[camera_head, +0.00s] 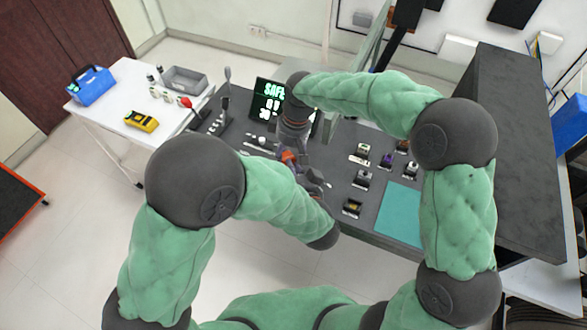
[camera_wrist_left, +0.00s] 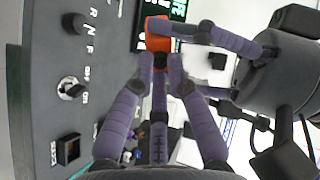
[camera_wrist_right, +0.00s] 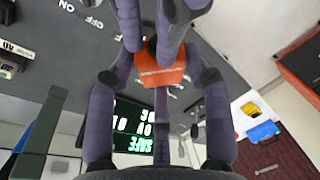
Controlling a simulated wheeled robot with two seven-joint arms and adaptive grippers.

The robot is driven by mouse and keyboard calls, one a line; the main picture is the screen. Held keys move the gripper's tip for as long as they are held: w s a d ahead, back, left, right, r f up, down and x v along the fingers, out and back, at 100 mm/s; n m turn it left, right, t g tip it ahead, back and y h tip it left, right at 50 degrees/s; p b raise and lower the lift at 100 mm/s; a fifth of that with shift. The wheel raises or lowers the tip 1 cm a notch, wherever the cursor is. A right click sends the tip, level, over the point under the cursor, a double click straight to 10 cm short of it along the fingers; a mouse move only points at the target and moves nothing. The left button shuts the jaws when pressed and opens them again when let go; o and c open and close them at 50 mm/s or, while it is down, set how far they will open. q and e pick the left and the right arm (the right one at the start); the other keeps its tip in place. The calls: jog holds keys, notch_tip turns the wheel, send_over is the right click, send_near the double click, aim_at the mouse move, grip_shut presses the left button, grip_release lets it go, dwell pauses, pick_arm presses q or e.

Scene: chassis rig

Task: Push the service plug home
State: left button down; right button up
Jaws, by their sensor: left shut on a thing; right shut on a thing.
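The orange service plug (camera_head: 288,158) is between my two grippers over the dark bench. It shows at the top of the left wrist view (camera_wrist_left: 157,32) and in the middle of the right wrist view (camera_wrist_right: 160,72). My left gripper (camera_wrist_left: 160,66) is shut on the plug from one side. My right gripper (camera_wrist_right: 158,55) is shut on it from the other side, with its fingers close to the left ones. Fingers cover much of the plug. The socket is hidden, so I cannot tell how deep the plug sits.
A black display (camera_head: 268,100) with green "SAFE" text stands behind the grippers. Several small blocks and a teal mat (camera_head: 400,213) lie to the right on the bench. A white table (camera_head: 120,105) with a blue toolbox (camera_head: 91,85) stands at the left.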

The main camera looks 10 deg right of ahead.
jog(key=o, duration=1.6)
jog(key=shift+w+r, duration=0.1)
jog(key=shift+r, duration=0.05)
